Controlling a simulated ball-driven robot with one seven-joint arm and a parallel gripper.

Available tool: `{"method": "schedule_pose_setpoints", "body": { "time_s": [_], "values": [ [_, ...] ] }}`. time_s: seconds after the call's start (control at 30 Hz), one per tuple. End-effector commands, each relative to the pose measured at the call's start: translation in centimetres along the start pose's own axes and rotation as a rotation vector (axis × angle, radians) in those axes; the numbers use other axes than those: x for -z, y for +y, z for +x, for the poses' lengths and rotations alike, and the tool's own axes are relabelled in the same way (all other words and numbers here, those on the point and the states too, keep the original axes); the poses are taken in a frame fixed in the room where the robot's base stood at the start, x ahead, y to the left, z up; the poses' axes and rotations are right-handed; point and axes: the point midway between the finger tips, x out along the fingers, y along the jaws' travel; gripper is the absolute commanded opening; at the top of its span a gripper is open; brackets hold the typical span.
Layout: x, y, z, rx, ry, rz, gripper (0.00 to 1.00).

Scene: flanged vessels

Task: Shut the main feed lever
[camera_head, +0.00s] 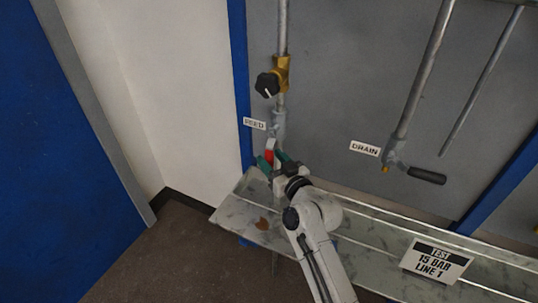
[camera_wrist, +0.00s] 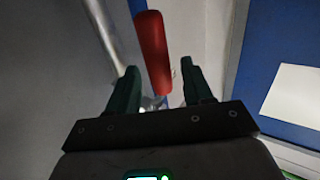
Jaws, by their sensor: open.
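The feed lever has a red handle (camera_head: 269,157), below the FEED label on the left pipe. In the wrist view the red handle (camera_wrist: 153,52) stands tall, reaching down towards the gap between my fingers. My gripper (camera_head: 273,163) is at the lever in the head view, and its dark green fingers partly hide the handle. In the wrist view my gripper (camera_wrist: 167,88) is open, with one finger on each side of the handle's line; I cannot tell whether either finger touches it. The FEED label (camera_head: 255,124) is just left of the valve body (camera_head: 279,122).
A brass valve with a black knob (camera_head: 267,85) sits higher on the same pipe. A DRAIN label (camera_head: 365,148) and a black-handled lever (camera_head: 427,175) are to the right. A metal ledge (camera_head: 378,258) with a TEST sign (camera_head: 436,261) runs below. A blue post (camera_head: 239,60) stands left.

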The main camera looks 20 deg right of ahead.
Motion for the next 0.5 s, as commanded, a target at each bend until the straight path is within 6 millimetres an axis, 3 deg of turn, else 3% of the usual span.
{"method": "schedule_pose_setpoints", "body": {
  "time_s": [0.2,0.5],
  "values": [
    [0.0,0.0,1.7,0.0,0.0,-0.001,0.51],
    [0.0,0.0,2.0,0.0,0.0,0.0,0.51]
  ]
}}
